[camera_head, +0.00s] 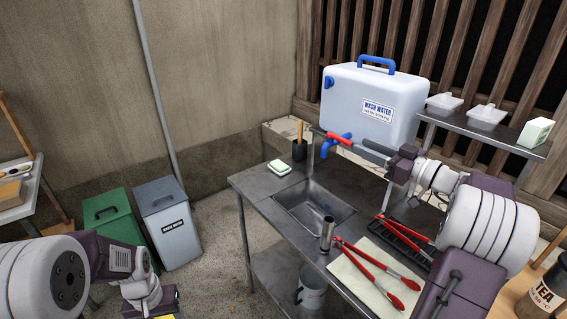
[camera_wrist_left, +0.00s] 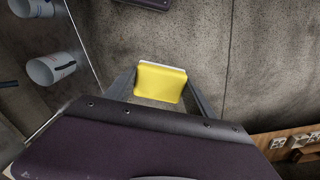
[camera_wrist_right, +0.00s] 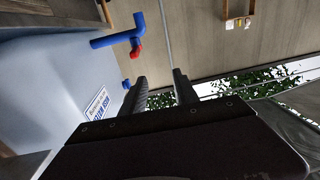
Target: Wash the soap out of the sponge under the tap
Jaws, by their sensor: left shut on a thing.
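The yellow sponge (camera_wrist_left: 161,82), with a pale layer along its far edge, is between the fingers of my left gripper (camera_wrist_left: 158,88), which is shut on it. In the head view only a sliver of the yellow shows at the bottom edge. The blue tap (camera_head: 333,148) sticks out of the white wash water container (camera_head: 366,105) above the sink (camera_head: 311,203). Its red lever shows in the right wrist view (camera_wrist_right: 136,51). My right gripper (camera_wrist_right: 158,82) is open and empty beside the container, with the tap off to the left of its fingers. Whether water runs is unclear.
Red tongs (camera_head: 372,268) lie on a pale cloth to the right. Green (camera_head: 109,217) and grey (camera_head: 167,222) bins stand on the floor between my left arm and the counter.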

